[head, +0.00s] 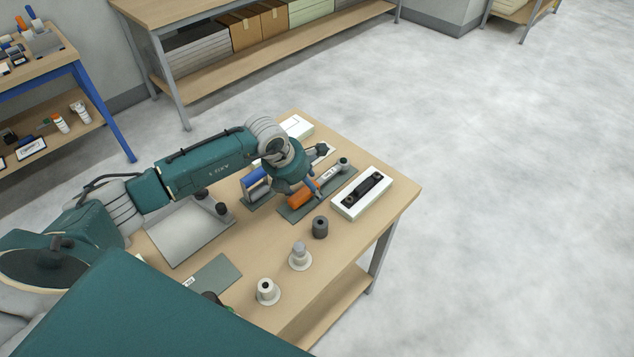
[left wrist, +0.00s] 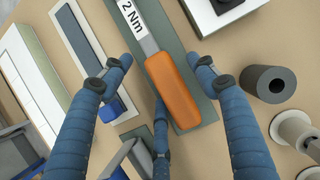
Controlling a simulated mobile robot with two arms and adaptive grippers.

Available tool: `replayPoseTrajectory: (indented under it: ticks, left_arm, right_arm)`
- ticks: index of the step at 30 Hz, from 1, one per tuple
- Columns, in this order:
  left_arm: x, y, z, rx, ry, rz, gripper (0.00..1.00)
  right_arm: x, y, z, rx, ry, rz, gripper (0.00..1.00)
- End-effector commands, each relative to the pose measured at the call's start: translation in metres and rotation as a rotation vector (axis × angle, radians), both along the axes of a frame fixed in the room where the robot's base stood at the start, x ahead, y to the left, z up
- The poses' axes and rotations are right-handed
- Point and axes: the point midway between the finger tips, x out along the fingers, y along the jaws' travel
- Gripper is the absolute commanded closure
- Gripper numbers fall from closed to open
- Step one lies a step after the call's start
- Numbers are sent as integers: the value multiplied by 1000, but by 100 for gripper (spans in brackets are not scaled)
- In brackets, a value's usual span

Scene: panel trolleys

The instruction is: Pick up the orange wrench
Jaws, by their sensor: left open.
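The orange wrench (head: 301,198) lies on a dark grey-green mat (head: 290,214) on the wooden table, its metal shaft and round head pointing to the far right. In the left wrist view its orange handle (left wrist: 173,90) and the "2 Nm" label on its shaft show clearly. My left gripper (head: 311,186) is over the handle, and its blue fingers (left wrist: 162,76) are spread. One finger is on each side of the handle and a third is near its lower left; whether any touches it I cannot tell. My right gripper is not in view.
A blue-handled tool (head: 255,180) lies left of the wrench. A white tray with a black part (head: 362,193) is to its right. A dark cylinder (head: 320,227) and pale flanged parts (head: 300,257) stand nearer. A grey tray (head: 190,230) is at left. Open floor lies right of the table.

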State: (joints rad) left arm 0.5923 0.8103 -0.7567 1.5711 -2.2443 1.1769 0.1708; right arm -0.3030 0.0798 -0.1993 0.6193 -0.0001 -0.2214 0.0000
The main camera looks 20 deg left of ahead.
Motion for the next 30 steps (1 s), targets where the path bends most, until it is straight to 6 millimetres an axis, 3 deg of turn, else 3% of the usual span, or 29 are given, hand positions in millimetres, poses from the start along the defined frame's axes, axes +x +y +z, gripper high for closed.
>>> replayPoseTrajectory:
  ticks: [2, 11, 23, 30]
  left_arm:
    - [0, 0, 0, 0, 0, 0, 41]
    - [0, 0, 1, 0, 0, 0, 100]
    - [2, 0, 4, -1, -5, 0, 100]
    - [2, 0, 25, 0, -8, -1, 100]
  right_arm:
    - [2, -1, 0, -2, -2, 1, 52]
    - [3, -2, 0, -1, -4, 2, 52]
    - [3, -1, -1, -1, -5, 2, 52]
    - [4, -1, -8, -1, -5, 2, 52]
